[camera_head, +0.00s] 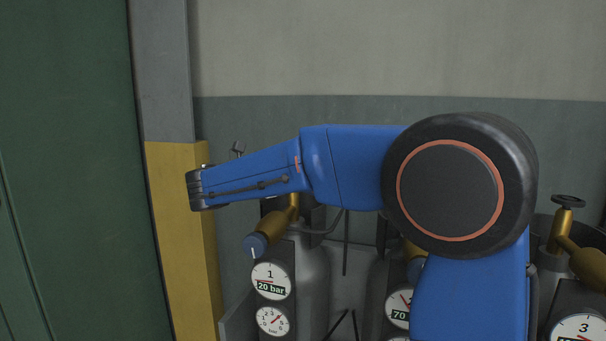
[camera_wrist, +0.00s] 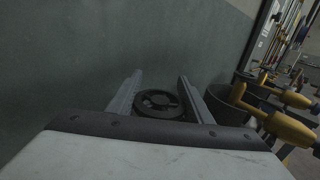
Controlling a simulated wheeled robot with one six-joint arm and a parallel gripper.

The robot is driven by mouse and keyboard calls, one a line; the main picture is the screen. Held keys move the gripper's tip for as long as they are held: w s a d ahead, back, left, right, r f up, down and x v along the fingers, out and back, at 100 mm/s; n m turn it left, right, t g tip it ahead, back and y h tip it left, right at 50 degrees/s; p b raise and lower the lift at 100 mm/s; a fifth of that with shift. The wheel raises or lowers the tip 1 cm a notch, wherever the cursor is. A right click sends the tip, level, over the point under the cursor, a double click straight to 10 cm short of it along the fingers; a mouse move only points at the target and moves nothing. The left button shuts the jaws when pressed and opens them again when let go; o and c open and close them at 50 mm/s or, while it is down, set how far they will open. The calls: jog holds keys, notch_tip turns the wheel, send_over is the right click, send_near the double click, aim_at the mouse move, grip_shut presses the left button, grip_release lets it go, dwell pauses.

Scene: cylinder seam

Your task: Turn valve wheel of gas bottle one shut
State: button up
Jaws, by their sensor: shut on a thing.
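Gas bottle one (camera_head: 314,285) stands at the lower middle left in the head view. Its grey cylinder carries a brass valve (camera_head: 284,212) and a blue regulator knob (camera_head: 256,246). A gauge marked 1 (camera_head: 271,281) reads 20 bar, with a smaller gauge (camera_head: 272,321) below. My blue arm covers the top of this valve, so its wheel is hidden there. In the wrist view the black valve wheel (camera_wrist: 158,99) lies between the two grey fingers of my gripper (camera_wrist: 160,76), which is shut on it. I cannot make out the fingers in the head view.
A second bottle's gauge (camera_head: 399,308), reading 70, shows partly behind my arm. A third bottle with a black wheel (camera_head: 568,200) stands at the right. A yellow and grey post (camera_head: 183,235) and a green door (camera_head: 65,170) are at the left. The wall is close behind.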

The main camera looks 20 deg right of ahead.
jog(key=shift+s+d+m+g+h, duration=0.1)
jog(key=shift+s+m+g+h, duration=0.05)
jog(key=shift+m+g, duration=0.6)
jog(key=shift+s+m+g+h, duration=0.15)
jog(key=shift+m+g, duration=0.3)
jog(key=shift+g, duration=0.5)
jog(key=shift+s+g, duration=0.1)
jog(key=shift+g, duration=0.2)
jog(key=o, duration=1.1)
jog(key=shift+c, duration=0.2)
